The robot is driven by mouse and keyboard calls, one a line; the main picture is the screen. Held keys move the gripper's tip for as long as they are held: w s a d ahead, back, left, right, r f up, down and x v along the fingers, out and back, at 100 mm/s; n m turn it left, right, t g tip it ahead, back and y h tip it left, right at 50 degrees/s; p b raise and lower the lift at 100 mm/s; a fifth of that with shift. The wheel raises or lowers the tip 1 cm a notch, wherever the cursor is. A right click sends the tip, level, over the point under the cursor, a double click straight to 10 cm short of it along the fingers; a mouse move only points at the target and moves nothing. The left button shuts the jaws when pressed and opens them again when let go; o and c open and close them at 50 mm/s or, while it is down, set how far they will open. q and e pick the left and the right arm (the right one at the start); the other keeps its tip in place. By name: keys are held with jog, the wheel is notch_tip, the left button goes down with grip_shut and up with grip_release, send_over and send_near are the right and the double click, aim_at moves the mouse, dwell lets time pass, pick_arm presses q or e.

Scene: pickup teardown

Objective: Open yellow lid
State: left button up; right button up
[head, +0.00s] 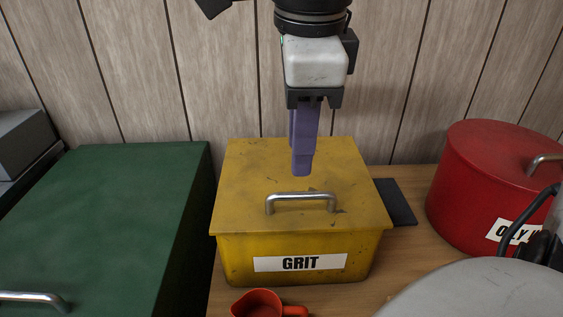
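The yellow lid (255,190) lies flat and closed on the yellow box (230,250) labelled GRIT. A metal bar handle (300,197) stands on the lid towards its front edge. My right gripper (302,172) points down from the top of the head view, with purple fingers above the lid and behind the handle in the picture. It looks apart from the handle. Its fingers overlap from this angle, so I cannot tell whether it is open or shut. I see nothing held between them. My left gripper is not in view.
A green box (110,215) with a metal handle stands close on the left. A red round container (487,190) stands on the right. A small red cup (258,304) sits in front of the yellow box. A dark flat pad (398,203) lies behind right. A panelled wall is behind.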

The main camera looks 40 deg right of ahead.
aim_at(298, 194)
jog(key=f, duration=0.5)
jog(key=w+d+f+b, duration=0.1)
jog(key=f, duration=0.2)
jog(key=shift+f, duration=0.15)
grip_shut()
